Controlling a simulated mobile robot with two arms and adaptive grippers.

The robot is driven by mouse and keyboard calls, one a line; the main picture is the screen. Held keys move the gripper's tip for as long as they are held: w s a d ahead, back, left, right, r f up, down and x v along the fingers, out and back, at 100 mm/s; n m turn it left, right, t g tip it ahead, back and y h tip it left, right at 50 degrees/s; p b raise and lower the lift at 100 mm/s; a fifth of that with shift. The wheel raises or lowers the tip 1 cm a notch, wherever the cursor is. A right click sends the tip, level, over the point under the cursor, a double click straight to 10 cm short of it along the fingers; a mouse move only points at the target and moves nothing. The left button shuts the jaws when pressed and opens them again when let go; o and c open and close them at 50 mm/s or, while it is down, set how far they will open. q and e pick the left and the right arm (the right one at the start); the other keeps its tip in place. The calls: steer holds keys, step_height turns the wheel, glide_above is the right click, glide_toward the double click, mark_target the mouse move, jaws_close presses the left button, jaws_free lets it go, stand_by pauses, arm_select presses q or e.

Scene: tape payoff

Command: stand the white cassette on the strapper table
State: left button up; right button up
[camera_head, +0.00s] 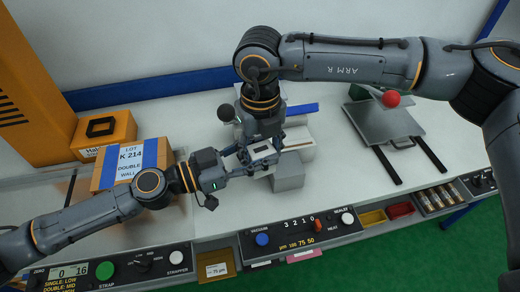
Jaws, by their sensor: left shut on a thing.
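A small white piece with dark edges, which looks like the white cassette (263,150), sits between my two grippers, above the middle of the bench. My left gripper (238,168) reaches in from the left and is shut on it. My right gripper (258,143) comes down from above, close against the cassette. Its fingers are mostly hidden, so I cannot tell whether they touch it. The strapper table (150,232) is at the left, behind the strap panel, partly covered by my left arm and a cardboard box.
The cardboard box (112,172) labelled LOT K 214 stands on the strapper table, with an orange box (104,132) behind it. Grey blocks (288,174) lie beneath the grippers. A grey plate machine (385,121) with a red knob (391,99) stands at right. Control panels line the front edge.

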arm_select(q)
steer(key=shift+r, duration=0.1)
arm_select(e)
steer(key=shift+s+a, duration=0.1)
steer(key=c, duration=0.4)
arm_select(q)
steer(key=o, duration=0.9)
arm_select(e)
steer(key=shift+c, duration=0.9)
arm_select(q)
steer(key=o, duration=0.5)
